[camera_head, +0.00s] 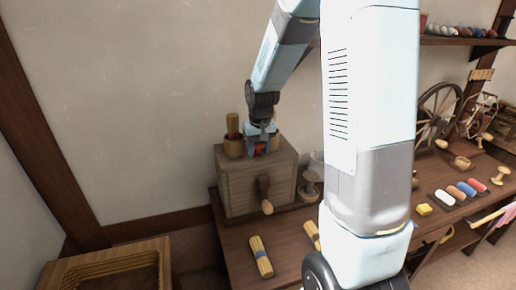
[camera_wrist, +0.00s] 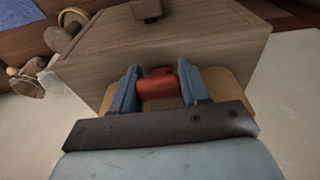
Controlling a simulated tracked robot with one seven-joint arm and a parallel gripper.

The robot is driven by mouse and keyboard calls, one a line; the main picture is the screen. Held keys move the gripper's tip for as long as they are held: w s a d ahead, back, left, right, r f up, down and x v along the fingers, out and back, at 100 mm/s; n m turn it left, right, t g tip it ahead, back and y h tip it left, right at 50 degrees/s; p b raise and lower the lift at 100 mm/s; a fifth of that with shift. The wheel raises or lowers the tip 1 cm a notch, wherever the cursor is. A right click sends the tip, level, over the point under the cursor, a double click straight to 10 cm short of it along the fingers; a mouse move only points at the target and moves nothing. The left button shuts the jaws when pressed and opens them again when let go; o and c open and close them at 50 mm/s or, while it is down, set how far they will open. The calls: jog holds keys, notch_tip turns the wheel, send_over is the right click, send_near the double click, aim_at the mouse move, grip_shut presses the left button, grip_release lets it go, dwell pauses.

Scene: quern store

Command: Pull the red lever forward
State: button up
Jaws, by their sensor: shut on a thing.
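The red lever (camera_wrist: 158,84) sits between the two blue fingers of my gripper (camera_wrist: 161,88) in the wrist view. The fingers are shut on it from both sides. In the head view a bit of the red lever (camera_head: 259,148) shows below my gripper (camera_head: 262,143), at the top of a wooden box (camera_head: 238,187). The lever's base is mostly hidden by the gripper. The box has a dark crank with a pale wooden knob (camera_head: 267,207) on its front face.
Bundles of sticks (camera_head: 261,257) lie on the bench in front. Spools and coloured rolls (camera_head: 456,192) lie to the right. An open wooden bin (camera_head: 75,267) is at lower left.

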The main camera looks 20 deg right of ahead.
jog(key=shift+s+f, duration=0.1)
jog(key=shift+s, duration=0.05)
jog(key=o, duration=0.9)
jog(key=shift+o, duration=0.2)
notch_tip(320, 180, up, 14)
jog(key=s, duration=0.2)
jog(key=shift+s+f, duration=0.25)
jog(key=shift+s, duration=0.05)
